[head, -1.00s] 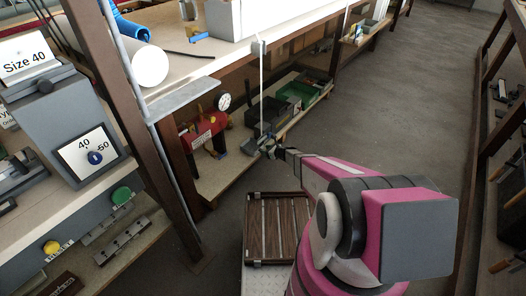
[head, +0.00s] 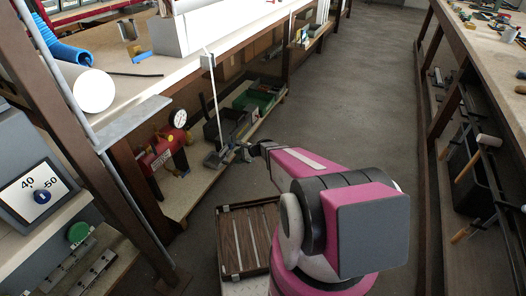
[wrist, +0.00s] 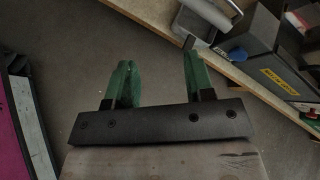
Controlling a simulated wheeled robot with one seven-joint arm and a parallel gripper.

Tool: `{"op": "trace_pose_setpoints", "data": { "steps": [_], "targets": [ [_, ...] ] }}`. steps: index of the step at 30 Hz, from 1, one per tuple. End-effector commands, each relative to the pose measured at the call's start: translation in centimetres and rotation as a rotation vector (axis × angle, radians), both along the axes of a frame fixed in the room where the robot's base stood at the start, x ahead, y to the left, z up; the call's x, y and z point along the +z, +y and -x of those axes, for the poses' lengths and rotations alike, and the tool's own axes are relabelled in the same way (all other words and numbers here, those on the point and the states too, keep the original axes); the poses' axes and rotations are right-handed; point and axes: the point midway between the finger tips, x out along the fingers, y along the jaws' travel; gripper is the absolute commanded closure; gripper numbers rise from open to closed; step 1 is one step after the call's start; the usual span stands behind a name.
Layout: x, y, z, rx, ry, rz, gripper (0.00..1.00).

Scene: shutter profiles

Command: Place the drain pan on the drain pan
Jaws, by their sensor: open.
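My gripper (head: 241,152) is at the end of my outstretched pink arm, beside the low shelf. In the wrist view its two green fingers (wrist: 155,62) stand wide apart, with only floor between them. A grey pan-like piece (head: 213,159) with a long upright pale handle stands at the shelf's front edge, just left of the gripper. A grey piece (wrist: 208,22) also shows ahead and to the right in the wrist view, apart from the fingers. I cannot tell for sure which item is the drain pan; no second matching pan is clear.
A brown slatted tray (head: 243,236) lies low beside my arm. The low shelf (head: 183,197) holds a red pump-like unit (head: 163,158) with a gauge and dark and green bins (head: 257,98). Workbenches line both sides. The aisle floor (head: 355,95) is clear.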

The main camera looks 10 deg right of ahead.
Motion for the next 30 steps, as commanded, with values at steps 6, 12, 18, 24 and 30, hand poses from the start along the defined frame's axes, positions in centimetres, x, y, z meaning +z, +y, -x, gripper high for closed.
{"op": "trace_pose_setpoints", "data": {
  "steps": [6, 12, 18, 24, 30],
  "targets": [
    [9.7, -1.3, 8.8, 0.474, -0.213, 0.372, 0.51],
    [16.7, -5.1, 16.1, 0.923, -0.331, 0.706, 0.51],
    [21.5, -8.8, 20.7, 1.236, -0.351, 0.925, 0.51],
    [23.0, -10.2, 21.8, 1.344, -0.343, 0.998, 0.51],
    [22.9, -10.2, 21.7, 1.346, -0.343, 0.999, 0.51]
  ]
}}
